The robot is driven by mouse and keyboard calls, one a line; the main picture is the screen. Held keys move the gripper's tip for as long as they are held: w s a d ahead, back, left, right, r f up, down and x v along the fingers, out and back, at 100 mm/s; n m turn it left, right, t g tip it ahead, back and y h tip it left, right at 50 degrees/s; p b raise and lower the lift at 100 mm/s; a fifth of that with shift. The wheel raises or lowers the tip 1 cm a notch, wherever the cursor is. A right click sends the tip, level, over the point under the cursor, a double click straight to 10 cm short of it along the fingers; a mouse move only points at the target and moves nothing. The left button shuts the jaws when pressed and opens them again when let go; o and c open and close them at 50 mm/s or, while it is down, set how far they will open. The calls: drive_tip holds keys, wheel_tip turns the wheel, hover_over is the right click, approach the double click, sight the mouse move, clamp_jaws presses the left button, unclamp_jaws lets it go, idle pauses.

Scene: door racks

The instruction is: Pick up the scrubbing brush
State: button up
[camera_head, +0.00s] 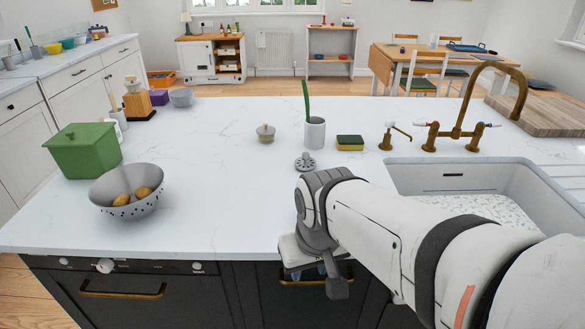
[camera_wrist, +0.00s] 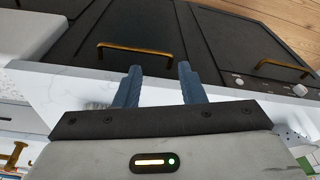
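A green handle (camera_head: 306,99), probably of the scrubbing brush, stands upright in a white cup (camera_head: 315,133) on the worktop in the head view. The cup hides its lower end, so I cannot see any bristles. My gripper (camera_wrist: 158,72) shows in the wrist view with two blue fingers apart and nothing between them. In the head view my gripper is low at the worktop's front edge, mostly hidden behind my wrist. It is well in front of the cup and apart from it.
A grey strainer-like piece (camera_head: 305,162) lies before the cup. A sponge (camera_head: 350,142), a brass tap (camera_head: 459,128) and a sink (camera_head: 478,176) are to the right. A pot (camera_head: 265,132), colander (camera_head: 128,190) and green box (camera_head: 83,150) are left. The worktop's middle is clear.

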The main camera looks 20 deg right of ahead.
drive_tip(key=shift+o, duration=0.4)
drive_tip(key=shift+s+a, duration=0.1)
drive_tip(key=shift+o, duration=0.7)
drive_tip(key=shift+r, duration=0.25)
drive_tip(key=w+m, duration=0.1)
drive_tip(key=w+r+m+p, duration=0.1)
drive_tip(key=w+r+m, duration=0.1)
drive_tip(key=shift+w+d+p, duration=0.2)
drive_tip(key=shift+d+p, duration=0.1)
drive_tip(key=shift+d, duration=0.05)
drive_tip(key=w+d+m+g+p, duration=0.1)
drive_tip(key=w+d+m, duration=0.3)
drive_tip(key=w+m, duration=0.1)
drive_tip(key=w+d+r+m+p, duration=0.1)
drive_tip(key=w+d+m+p, duration=0.1)
drive_tip(key=w+d+m, duration=0.2)
drive_tip(key=w+d+r+m+g+p, duration=0.1)
drive_tip(key=w+d+m+p, duration=0.1)
drive_tip(key=w+d+m, duration=0.3)
drive_tip(key=shift+w+r+m+g, duration=0.15)
drive_tip(key=shift+w+m, duration=0.25)
drive_tip(key=shift+m, duration=0.6)
drive_tip(key=shift+w+r+m+g, duration=0.15)
drive_tip(key=shift+w+m, duration=0.25)
drive_tip(key=shift+m, duration=0.6)
drive_tip(key=shift+f+p, duration=0.3)
drive_tip(key=shift+f, duration=0.05)
wheel_tip(320, 180, down, 7)
drive_tip(key=shift+w+a+f+p, duration=0.1)
drive_tip(key=shift+p, duration=0.5)
